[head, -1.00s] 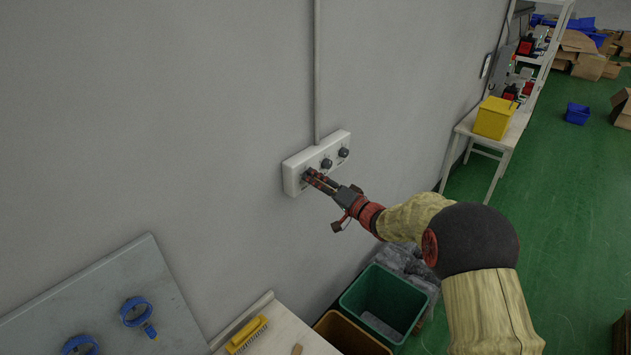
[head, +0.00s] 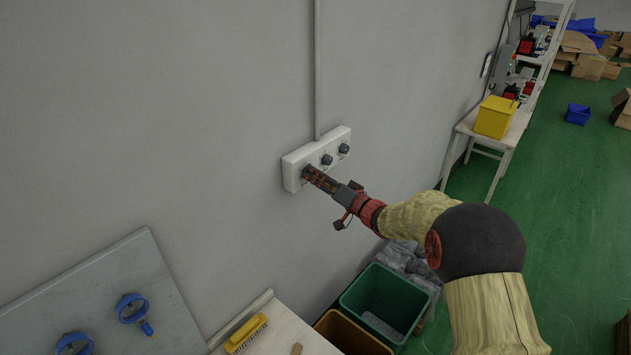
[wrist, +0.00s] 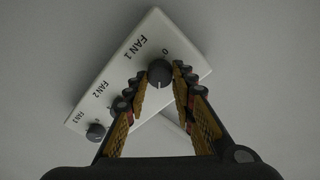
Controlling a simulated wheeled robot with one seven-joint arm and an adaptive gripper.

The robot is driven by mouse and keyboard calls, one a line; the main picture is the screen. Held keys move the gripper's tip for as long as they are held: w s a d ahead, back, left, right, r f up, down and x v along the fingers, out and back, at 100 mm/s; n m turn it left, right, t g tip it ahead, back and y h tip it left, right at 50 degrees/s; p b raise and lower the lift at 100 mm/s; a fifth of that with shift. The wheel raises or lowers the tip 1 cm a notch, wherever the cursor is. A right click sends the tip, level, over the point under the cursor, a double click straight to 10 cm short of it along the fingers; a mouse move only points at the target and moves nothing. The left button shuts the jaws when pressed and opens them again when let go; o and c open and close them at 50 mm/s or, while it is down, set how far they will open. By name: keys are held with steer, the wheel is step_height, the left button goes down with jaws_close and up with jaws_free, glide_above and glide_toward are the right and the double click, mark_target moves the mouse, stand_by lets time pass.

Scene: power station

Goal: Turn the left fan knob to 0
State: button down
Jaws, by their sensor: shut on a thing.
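The white fan panel (head: 296,181) is on the grey wall, with its knobs in a row. In the wrist view the panel (wrist: 120,60) looks tilted, with FAN labels and a 0 above the FAN 1 knob. My gripper (head: 309,173) is at the panel's left end and covers most of the left fan knob. In the wrist view my gripper (wrist: 162,76) is shut on this dark round knob (wrist: 160,72), one fingertip on each side. A pale mark shows on the knob's lower part, pointing away from the 0.
The middle knob (head: 327,160) and right knob (head: 344,148) sit close to my gripper's right. A conduit (head: 317,70) runs up from the panel. A green bin (head: 350,300) and a table with a yellow box (head: 494,117) stand lower and right.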

steer(key=shift+w+d+f+n+g+y+b, duration=0.1)
steer(key=shift+n+g+y+b, duration=0.35)
steer(key=shift+n+b, duration=4.7)
steer(key=shift+a+f+n+g+y+b, duration=0.1)
steer(key=shift+n+g+y+b, duration=0.35)
steer(key=shift+n+b, duration=4.7)
steer(key=shift+w+d+f+n+g+y+b, duration=0.15)
steer(key=shift+n+g+b, duration=0.45)
steer(key=shift+n+b, duration=4.5)
steer(key=n+p, duration=0.5)
steer(key=shift+s, duration=0.15)
steer(key=c, duration=1.6)
jaws_free()
steer(key=shift+r, duration=0.15)
steer(key=shift+o, duration=0.6)
